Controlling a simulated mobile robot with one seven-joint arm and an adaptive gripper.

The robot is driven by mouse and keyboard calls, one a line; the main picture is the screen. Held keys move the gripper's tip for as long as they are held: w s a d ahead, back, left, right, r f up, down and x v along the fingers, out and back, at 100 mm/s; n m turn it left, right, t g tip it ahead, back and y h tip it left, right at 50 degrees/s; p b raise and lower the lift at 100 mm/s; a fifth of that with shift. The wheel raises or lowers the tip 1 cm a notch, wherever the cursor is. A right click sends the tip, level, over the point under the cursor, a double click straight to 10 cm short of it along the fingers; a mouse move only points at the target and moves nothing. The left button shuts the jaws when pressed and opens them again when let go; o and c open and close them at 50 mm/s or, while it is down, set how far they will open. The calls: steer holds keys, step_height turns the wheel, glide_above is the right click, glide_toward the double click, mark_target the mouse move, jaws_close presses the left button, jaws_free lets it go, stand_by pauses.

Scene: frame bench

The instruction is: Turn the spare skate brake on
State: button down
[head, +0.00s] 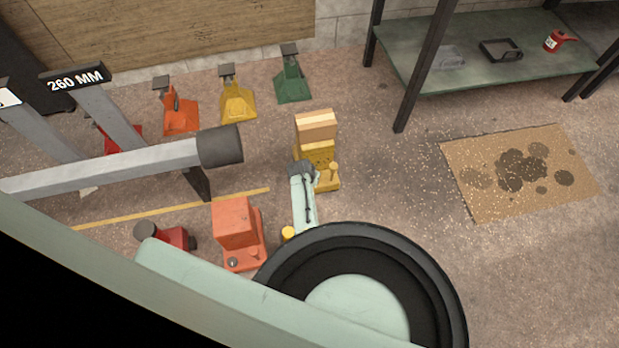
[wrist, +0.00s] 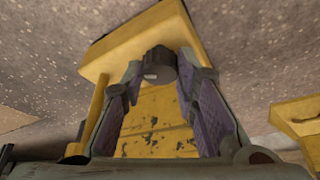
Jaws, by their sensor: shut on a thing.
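A yellow skate (head: 318,155) stands on the floor in the middle of the head view, with pale wooden blocks (head: 316,124) on top. A yellow post with a round foot (head: 334,168) rises at its right side. My gripper (head: 302,170) is at the skate's near left side. In the wrist view the yellow body (wrist: 155,125) fills the space between my fingers. My gripper (wrist: 160,64) is shut on a dark round knob (wrist: 158,74) by the yellow body. My fingers partly hide the knob, and I cannot read its setting.
An orange-red block unit (head: 236,222) stands close left of my arm. Orange (head: 181,118), yellow (head: 238,104) and green (head: 292,88) stands line the wall. A grey beam (head: 110,172) crosses the left. Floor around the stained cardboard (head: 470,195) at right is open.

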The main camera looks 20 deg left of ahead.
steer(key=n+y, duration=0.1)
steer(key=n, duration=0.1)
steer(key=n+y, duration=0.1)
steer(key=n, duration=0.2)
steer(key=shift+d+n+g, duration=0.1)
steer(key=shift+n+g, duration=0.2)
steer(key=shift+g, duration=0.1)
stand_by(0.3)
steer(key=c, duration=1.5)
jaws_free()
steer(key=shift+c, duration=0.2)
step_height(320, 180, up, 10)
